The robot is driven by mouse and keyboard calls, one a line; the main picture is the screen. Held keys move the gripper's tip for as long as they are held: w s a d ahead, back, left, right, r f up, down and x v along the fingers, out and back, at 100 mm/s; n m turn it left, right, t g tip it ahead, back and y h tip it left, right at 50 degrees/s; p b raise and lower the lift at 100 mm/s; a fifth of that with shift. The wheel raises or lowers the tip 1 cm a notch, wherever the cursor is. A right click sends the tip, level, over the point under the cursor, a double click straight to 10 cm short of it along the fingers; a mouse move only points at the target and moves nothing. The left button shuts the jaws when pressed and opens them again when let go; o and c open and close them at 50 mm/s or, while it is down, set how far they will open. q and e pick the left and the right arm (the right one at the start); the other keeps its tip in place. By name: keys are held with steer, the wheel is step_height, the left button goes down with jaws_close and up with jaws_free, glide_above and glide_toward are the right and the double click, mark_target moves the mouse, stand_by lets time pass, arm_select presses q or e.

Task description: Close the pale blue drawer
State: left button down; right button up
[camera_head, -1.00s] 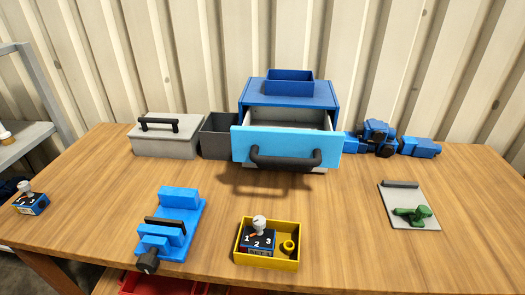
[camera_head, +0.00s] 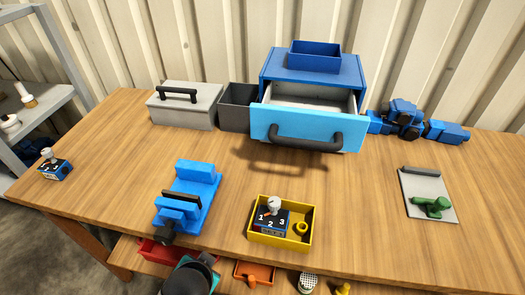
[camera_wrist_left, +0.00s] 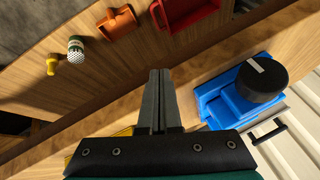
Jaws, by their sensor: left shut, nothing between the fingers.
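The pale blue drawer (camera_head: 308,127) is pulled out from the dark blue cabinet (camera_head: 314,72) at the back of the table. Its dark handle (camera_head: 306,142) faces me, and its light grey inside shows behind the front. In the head view, part of my left arm shows at the bottom edge, left of the middle, well in front of the drawer and apart from it. In the left wrist view my left gripper (camera_wrist_left: 159,80) has its two fingers together, with nothing between them. The drawer is not in the wrist view. My right gripper is in no view.
A blue vise (camera_head: 186,198) and a yellow tray (camera_head: 256,239) stand near the front edge. A grey toolbox (camera_head: 183,110) and dark bin (camera_head: 237,106) are left of the cabinet, a blue motor-like part (camera_head: 402,118) right. Bare tabletop lies before the drawer. A lower shelf holds small items.

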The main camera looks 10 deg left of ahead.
mark_target(264, 126)
arm_select(q)
steer(key=w+r+m+t+y, duration=0.2)
steer(key=w+r+m+t, duration=0.3)
steer(key=w+r, duration=0.5)
steer(key=w+d+r+m+t+h, duration=0.4)
steer(key=d+r+m+t, duration=0.3)
steer(key=d+r+m, duration=0.15)
steer(key=shift+m, duration=0.35)
steer(key=w, duration=0.3)
steer(key=w+p, duration=0.1)
steer(key=w, duration=0.3)
steer(key=w+p, duration=0.1)
steer(key=w, duration=0.3)
steer(key=shift+w+a+f, duration=0.15)
steer(key=shift+w+f, duration=0.05)
steer(key=shift+f, duration=0.1)
steer(key=shift+w, duration=0.9)
